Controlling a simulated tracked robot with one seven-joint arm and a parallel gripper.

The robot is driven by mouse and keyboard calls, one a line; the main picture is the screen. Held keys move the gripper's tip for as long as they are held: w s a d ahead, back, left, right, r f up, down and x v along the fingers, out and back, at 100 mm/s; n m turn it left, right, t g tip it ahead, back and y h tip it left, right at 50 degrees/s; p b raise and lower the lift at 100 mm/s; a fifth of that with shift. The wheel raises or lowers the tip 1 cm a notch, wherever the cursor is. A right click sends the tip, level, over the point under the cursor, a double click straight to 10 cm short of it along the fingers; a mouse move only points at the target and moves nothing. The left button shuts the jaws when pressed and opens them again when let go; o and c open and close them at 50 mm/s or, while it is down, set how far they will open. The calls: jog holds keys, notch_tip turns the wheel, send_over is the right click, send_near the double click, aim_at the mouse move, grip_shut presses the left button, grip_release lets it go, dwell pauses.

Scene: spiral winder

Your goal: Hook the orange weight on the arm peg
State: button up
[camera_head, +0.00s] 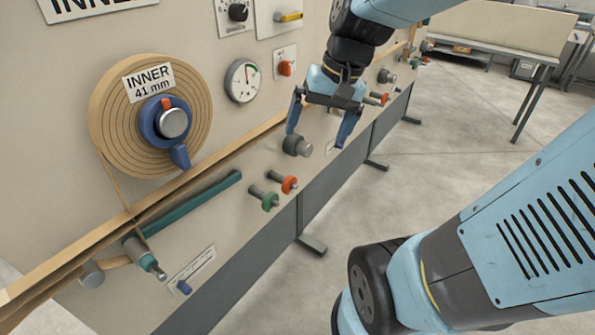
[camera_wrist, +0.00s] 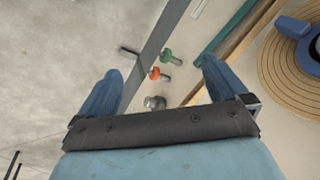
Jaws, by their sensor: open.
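The orange weight (camera_head: 289,184) is a small ring-like piece on a short grey peg of the panel, beside a green weight (camera_head: 270,201). In the wrist view the orange weight (camera_wrist: 154,73) and the green weight (camera_wrist: 166,56) both appear between my fingers, at a distance. A teal arm (camera_head: 190,212) slants down left along the panel. A peg with a teal collar and grey tip (camera_head: 147,259) stands out near its lower end; I cannot tell for certain that it is the arm peg. My gripper (camera_head: 318,134) is open and empty, above and right of the orange weight.
A grey knob (camera_head: 298,145) protrudes from the panel near my left finger. A tan coil with a blue hub (camera_head: 150,118) is at left. More pegs with orange pieces (camera_head: 381,98) lie farther along. Floor is clear before the panel; a table (camera_head: 500,30) stands behind.

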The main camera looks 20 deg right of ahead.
jog(key=w+a+f+m+g+y, duration=0.3)
jog(key=w+f+m+y, duration=0.35)
jog(key=w+f, duration=0.25)
jog(key=m+t+y, duration=0.6)
jog(key=m+t, duration=0.3)
jog(key=m, duration=0.4)
send_near(287, 182)
jog(key=s+a+r, duration=0.4)
jog(key=a+r, duration=0.2)
jog(key=r, duration=0.5)
jog(key=d+f+m+t+h, duration=0.25)
jog(key=f+m+t, duration=0.2)
jog(key=f, duration=0.25)
jog(key=d+f+m+t+h, duration=0.2)
jog(key=d+f+m+t, duration=0.1)
jog(key=f+m, duration=0.3)
jog(key=shift+n+g, duration=0.25)
jog(key=shift+n, duration=0.45)
jog(key=x, duration=0.4)
jog(key=f+x, duration=0.1)
jog(key=x, duration=0.8)
jog(key=shift+w+f, duration=0.35)
jog(key=shift+w, duration=0.1)
jog(key=shift+c, duration=0.4)
jog(key=c, duration=1.7)
jog(key=shift+o, duration=0.2)
jog(key=shift+d, duration=0.1)
